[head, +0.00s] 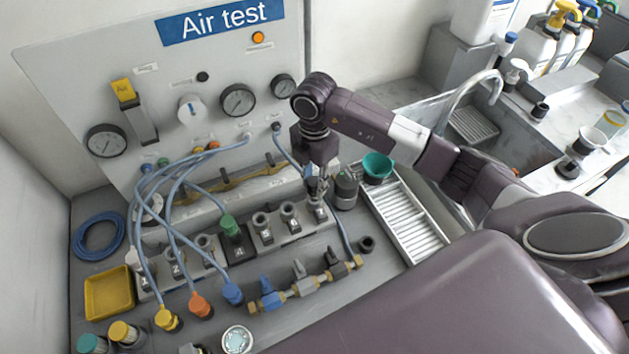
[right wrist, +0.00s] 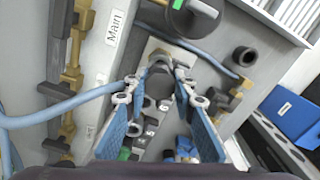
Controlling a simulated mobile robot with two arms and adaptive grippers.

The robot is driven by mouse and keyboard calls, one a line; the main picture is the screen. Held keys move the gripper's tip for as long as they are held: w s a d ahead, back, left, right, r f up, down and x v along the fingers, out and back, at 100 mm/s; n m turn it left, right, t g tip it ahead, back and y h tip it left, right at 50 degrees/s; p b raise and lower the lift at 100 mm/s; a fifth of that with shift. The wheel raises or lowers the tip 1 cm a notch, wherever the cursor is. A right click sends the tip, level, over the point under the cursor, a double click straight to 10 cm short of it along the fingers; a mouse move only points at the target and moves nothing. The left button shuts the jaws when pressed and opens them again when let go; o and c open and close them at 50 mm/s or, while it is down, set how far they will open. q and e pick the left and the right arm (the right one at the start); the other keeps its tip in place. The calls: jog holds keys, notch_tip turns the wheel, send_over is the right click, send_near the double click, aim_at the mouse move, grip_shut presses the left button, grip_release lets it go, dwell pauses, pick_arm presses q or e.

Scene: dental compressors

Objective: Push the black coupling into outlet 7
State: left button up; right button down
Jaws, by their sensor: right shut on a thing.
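My right gripper (head: 316,186) is over the right end of the outlet row, pointing down. In the right wrist view its fingers (right wrist: 157,82) are shut on the dark coupling (right wrist: 159,84), which is largely hidden in the head view. A blue hose (right wrist: 70,115) runs in from the left to the fingers. The rightmost outlet block, apparently outlet 7 (head: 319,211), lies directly under the gripper. Its number is too small to read. The coupling is at or just above this outlet; I cannot tell whether it is seated. My left gripper is not in view.
Two bare outlets stand just left, then a green coupling (head: 229,226). A dark cylinder (head: 346,190) and a teal cup (head: 377,167) stand close on the right. A brass valve manifold (head: 306,286) lies in front. Blue hoses cross the left side.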

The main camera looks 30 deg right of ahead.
jog(key=shift+f, duration=0.1)
jog(key=shift+f+b, duration=1)
jog(key=shift+f, duration=0.35)
jog(key=c, duration=1.5)
grip_release()
jog(key=shift+r, duration=0.1)
jog(key=shift+c, duration=0.2)
notch_tip(320, 180, up, 12)
